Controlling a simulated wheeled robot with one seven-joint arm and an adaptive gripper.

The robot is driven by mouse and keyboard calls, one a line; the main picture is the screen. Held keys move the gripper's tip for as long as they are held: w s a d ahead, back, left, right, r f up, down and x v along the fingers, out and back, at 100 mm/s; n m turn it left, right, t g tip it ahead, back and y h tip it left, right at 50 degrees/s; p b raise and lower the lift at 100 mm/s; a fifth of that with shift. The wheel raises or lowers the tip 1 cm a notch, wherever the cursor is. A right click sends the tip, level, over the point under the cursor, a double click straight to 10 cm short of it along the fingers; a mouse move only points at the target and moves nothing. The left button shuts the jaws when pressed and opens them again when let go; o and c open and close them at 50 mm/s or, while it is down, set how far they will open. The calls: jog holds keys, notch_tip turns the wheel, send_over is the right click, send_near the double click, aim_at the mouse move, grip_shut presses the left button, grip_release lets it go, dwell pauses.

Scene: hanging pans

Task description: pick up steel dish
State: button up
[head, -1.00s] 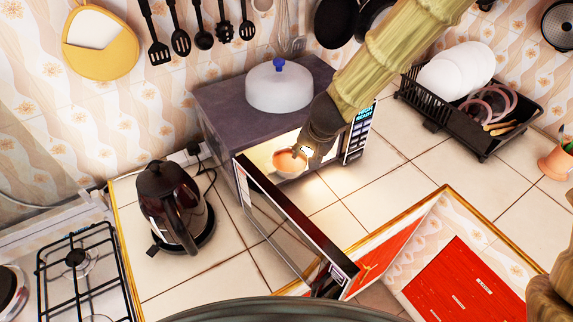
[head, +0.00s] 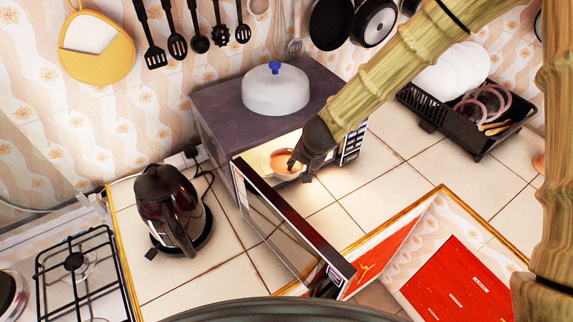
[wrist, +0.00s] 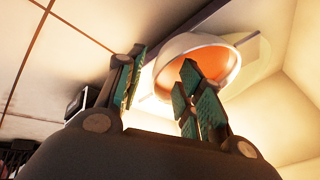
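A round dish with an orange inside and a pale outer wall, which I take for the steel dish (head: 287,161), is in the lit opening of the microwave (head: 222,118). In the wrist view the dish (wrist: 196,50) shows just beyond my fingertips, tilted in the picture. My gripper (head: 299,170) is at the right side of the dish in the head view.
The open microwave door (head: 290,220) stands out towards the front, left of my gripper. A domed cover (head: 275,92) sits on the microwave. A kettle (head: 172,205) stands left, a dish rack (head: 470,135) right. Counter tiles between microwave and rack are clear.

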jog(key=shift+x, duration=1.05)
grip_shut()
